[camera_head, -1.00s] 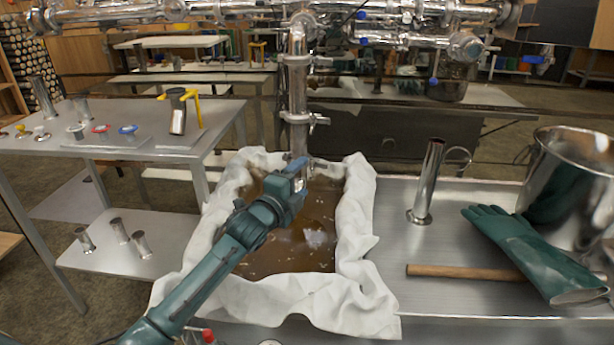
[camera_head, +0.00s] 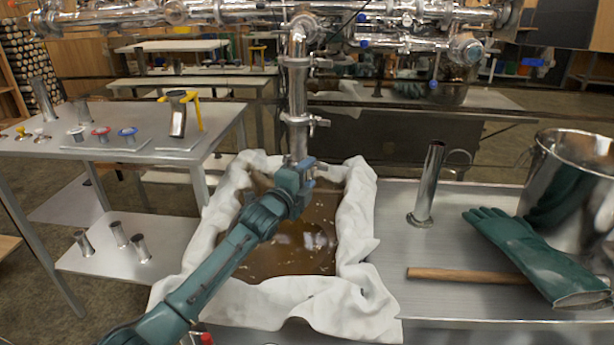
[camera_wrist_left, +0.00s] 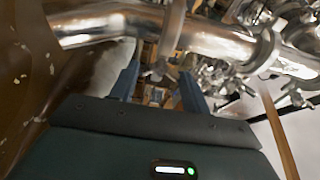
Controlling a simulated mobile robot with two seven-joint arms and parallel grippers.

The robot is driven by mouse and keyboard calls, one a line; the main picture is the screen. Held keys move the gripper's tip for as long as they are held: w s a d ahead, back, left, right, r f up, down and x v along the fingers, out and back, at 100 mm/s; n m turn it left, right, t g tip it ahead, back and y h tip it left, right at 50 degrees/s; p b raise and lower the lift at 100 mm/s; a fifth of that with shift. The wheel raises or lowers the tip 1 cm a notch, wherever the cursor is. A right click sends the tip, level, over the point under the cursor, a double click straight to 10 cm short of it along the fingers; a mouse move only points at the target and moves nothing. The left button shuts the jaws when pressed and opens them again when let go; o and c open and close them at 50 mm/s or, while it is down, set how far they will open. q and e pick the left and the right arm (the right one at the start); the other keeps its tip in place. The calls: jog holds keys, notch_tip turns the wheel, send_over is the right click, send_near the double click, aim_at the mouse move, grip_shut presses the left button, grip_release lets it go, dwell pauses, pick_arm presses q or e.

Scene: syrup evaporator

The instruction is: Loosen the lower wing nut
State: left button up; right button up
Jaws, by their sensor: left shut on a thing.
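A shiny steel pipe (camera_head: 298,90) hangs down over the cloth-lined pan, with clamps along it. In the left wrist view the pipe (camera_wrist_left: 215,42) crosses the top, and a clamp ring (camera_wrist_left: 173,28) wraps around it. The lower wing nut (camera_wrist_left: 157,72) of that clamp sits between the fingers of my left gripper (camera_wrist_left: 160,88). In the head view my left gripper (camera_head: 308,166) is at the pipe's lower end and hides that clamp. It is shut on the wing nut, though the exact contact is small and unclear. My right gripper is in neither view.
A higher clamp (camera_head: 318,122) sits on the same pipe. White cloth (camera_head: 362,230) lines the pan of brown liquid (camera_head: 310,245) below my arm.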

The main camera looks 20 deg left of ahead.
pick_arm(q)
jog(key=c, duration=0.3)
jog(key=shift+c, duration=0.2)
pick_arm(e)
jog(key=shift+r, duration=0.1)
pick_arm(q)
jog(key=n+t+p, duration=0.1)
jog(key=n+p, duration=0.1)
jog(key=n, duration=0.5)
jog(key=shift+f, duration=0.1)
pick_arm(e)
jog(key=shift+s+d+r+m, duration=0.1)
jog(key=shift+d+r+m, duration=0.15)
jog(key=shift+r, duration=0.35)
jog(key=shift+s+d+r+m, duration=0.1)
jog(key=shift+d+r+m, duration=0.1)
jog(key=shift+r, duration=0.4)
pick_arm(q)
jog(key=o, duration=1)
